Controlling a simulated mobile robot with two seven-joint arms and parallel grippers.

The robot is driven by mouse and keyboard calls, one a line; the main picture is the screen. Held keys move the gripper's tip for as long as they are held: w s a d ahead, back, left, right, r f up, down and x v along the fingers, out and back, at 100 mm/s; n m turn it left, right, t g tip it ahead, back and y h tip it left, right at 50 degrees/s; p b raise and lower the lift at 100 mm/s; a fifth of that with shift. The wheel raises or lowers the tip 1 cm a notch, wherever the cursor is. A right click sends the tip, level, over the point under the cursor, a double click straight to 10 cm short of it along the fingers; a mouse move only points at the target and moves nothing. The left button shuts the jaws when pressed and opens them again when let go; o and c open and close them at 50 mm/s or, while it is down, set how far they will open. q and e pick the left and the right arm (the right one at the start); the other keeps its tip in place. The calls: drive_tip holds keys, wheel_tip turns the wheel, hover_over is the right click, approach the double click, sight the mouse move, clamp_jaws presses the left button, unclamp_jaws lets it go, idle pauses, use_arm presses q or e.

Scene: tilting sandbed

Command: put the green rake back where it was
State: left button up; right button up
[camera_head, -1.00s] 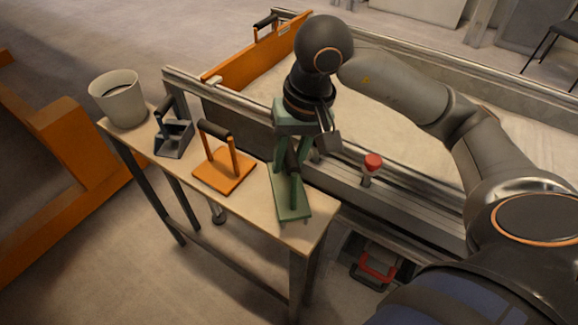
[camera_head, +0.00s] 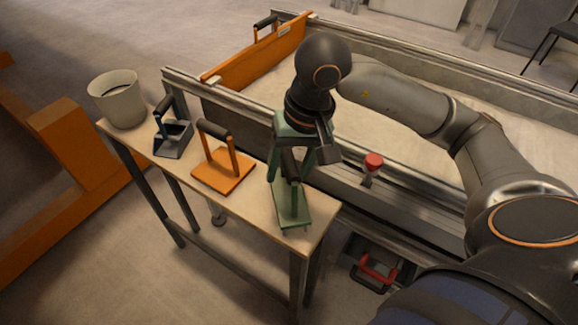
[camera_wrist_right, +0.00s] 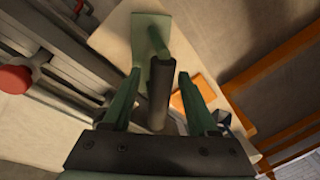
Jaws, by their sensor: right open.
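The green rake (camera_head: 292,209) has a flat green plate, a green upright and a black handle. It is at the near right end of the narrow table (camera_head: 250,206) and appears to rest on the top. My right gripper (camera_head: 292,160) is above it, pointing down. In the right wrist view the black handle (camera_wrist_right: 160,95) lies between the two green fingers of my open right gripper (camera_wrist_right: 158,76), with a visible gap on each side. The rake's plate (camera_wrist_right: 150,40) shows beyond the fingertips. My left gripper is not in view.
On the table, an orange tool (camera_head: 224,174) stands left of the rake, then a dark grey scoop (camera_head: 174,140) and a pale bucket (camera_head: 118,98). The sandbed's rail (camera_head: 240,115) runs behind. A red button (camera_head: 373,161) is right of the rake.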

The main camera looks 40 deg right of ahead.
drive_tip(key=shift+r+p, duration=0.35)
drive_tip(key=shift+r, duration=0.15)
use_arm(q)
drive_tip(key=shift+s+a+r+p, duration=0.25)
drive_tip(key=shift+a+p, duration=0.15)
drive_tip(key=shift+p, duration=0.1)
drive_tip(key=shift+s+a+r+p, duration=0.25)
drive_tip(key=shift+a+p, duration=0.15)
drive_tip(key=shift+p, duration=0.1)
use_arm(e)
wheel_tip(320, 180, up, 11)
drive_tip(key=s+d, duration=0.1)
drive_tip(key=shift+s+d, duration=0.3)
drive_tip(key=shift+s, duration=0.1)
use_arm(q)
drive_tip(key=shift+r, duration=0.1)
use_arm(e)
drive_tip(key=shift+s, duration=0.1)
